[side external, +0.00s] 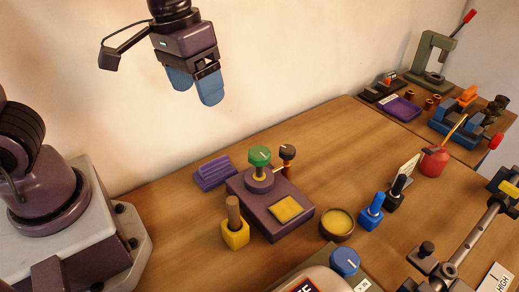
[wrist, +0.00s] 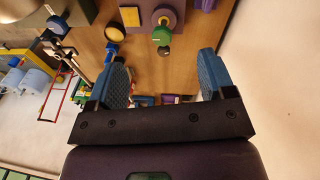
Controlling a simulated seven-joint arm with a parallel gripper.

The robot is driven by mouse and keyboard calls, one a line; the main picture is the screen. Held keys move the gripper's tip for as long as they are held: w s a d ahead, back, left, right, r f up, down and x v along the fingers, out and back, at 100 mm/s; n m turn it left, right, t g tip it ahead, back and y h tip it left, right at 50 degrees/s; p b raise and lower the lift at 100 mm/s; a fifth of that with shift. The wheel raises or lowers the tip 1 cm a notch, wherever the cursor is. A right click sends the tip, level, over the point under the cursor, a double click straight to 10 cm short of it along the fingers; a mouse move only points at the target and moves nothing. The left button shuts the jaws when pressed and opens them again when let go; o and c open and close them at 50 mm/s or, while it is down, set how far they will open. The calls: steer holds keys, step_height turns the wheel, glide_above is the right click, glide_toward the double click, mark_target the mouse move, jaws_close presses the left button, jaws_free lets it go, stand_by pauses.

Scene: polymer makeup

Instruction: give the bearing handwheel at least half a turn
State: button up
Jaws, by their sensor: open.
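No label marks which knob is the bearing handwheel. A green round knob (side external: 260,156) with a white line stands on a round collar on a purple block (side external: 291,228). A dark knob (side external: 287,152) with a pale line stands on a copper-coloured stem behind it. A blue knob (side external: 345,261) with a white line is at the bottom edge. My gripper (side external: 195,92) is open and empty, high above and left of the block. In the wrist view the green knob (wrist: 161,35) and dark knob (wrist: 163,51) appear between the blue fingers (wrist: 163,65), well beyond them.
A yellow holder (side external: 236,235) with a wooden handle stands before the block. A purple ribbed piece (side external: 214,173) lies behind it. A round yellow-filled dish (side external: 337,224), blue bottle (side external: 371,211) and red oil can (side external: 433,161) stand to the right. The wall is behind; the air around my gripper is clear.

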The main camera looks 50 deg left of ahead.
mark_target(259, 152)
steer(key=w+d+f+n+g+y, duration=0.15)
steer(key=w+f+n, duration=0.35)
steer(key=w+n, duration=0.75)
steer(key=f, duration=0.4)
steer(key=s+f+n, duration=0.1)
steer(key=f, duration=0.3)
steer(key=f+n, duration=0.1)
steer(key=f, duration=0.4)
steer(key=shift+s+d+f, duration=0.1)
steer(key=shift+s+d, duration=0.1)
steer(key=shift+s, duration=0.2)
steer(key=c, duration=0.9)
